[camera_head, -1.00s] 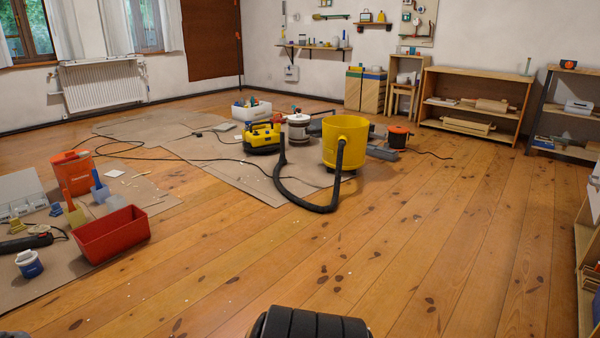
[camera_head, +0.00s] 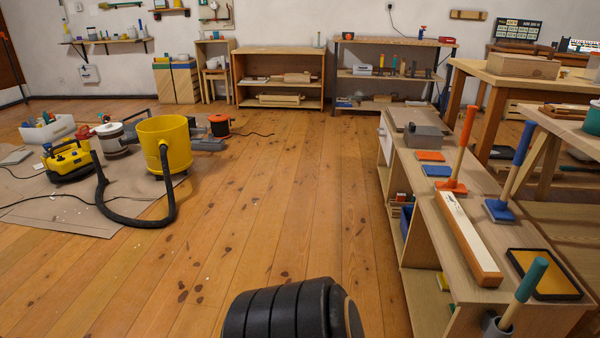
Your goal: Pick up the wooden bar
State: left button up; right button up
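A long wooden bar (camera_head: 468,240) with a pale top and orange-brown end lies lengthwise on the low wooden shelf unit (camera_head: 400,165) at the right. Its far end is close to a red-based tool with an upright wooden handle (camera_head: 461,150). A blue-based tool (camera_head: 500,210) stands to its right. Another short wooden piece (camera_head: 468,15) is mounted on the back wall. I cannot tell for certain which one the task means. Neither of my grippers is in view.
A black-framed tray (camera_head: 545,275) and a green-handled tool in a cup (camera_head: 520,300) are near the bar's close end. A yellow bucket (camera_head: 165,145) with a black hose stands at the left. The wooden floor (camera_head: 290,190) in the middle is clear.

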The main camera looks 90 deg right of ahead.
aim_at(486, 272)
jog(key=z, duration=3.9)
